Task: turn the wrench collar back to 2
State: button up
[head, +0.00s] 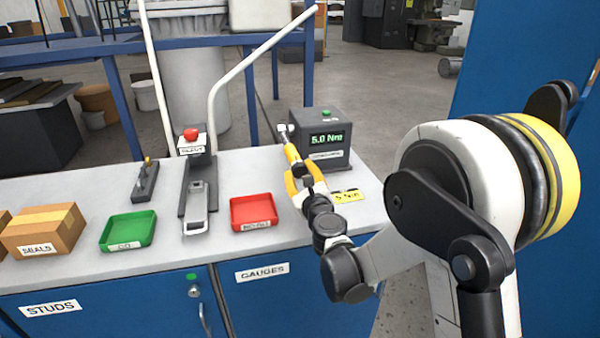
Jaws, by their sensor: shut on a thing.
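The yellow wrench (291,152) reaches up to the left side of a dark tester (320,138), whose green display reads 5.0 Nm. My gripper (304,180), with yellow fingers, is shut on the wrench at its near end. The collar and its number marks are too small and too covered by my gripper to read. A yellow card (347,196) that seems to read 5 Nm lies on the bench just right of my gripper.
A red tray (253,228) lies left of my gripper. Farther left are a grey stand with a red button (191,134), a green tray (107,245) and a SEALS box (62,240). Bare bench (240,176) lies between stand and tester. A white pipe (250,60) rises behind.

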jog(key=n, duration=0.4)
jog(key=shift+b, duration=0.35)
jog(key=n, duration=0.5)
jog(key=shift+a+f, duration=0.1)
jog(key=n, duration=0.4)
jog(key=shift+n, duration=0.3)
jog(key=n, duration=0.4)
jog(key=shift+f, duration=0.1)
jog(key=n, duration=0.7)
jog(key=shift+f+n, duration=0.1)
jog(key=shift+n, duration=0.3)
jog(key=n, duration=0.4)
jog(key=shift+n, duration=0.3)
jog(key=shift+d+n, duration=0.2)
jog(key=shift+n, duration=1.4)
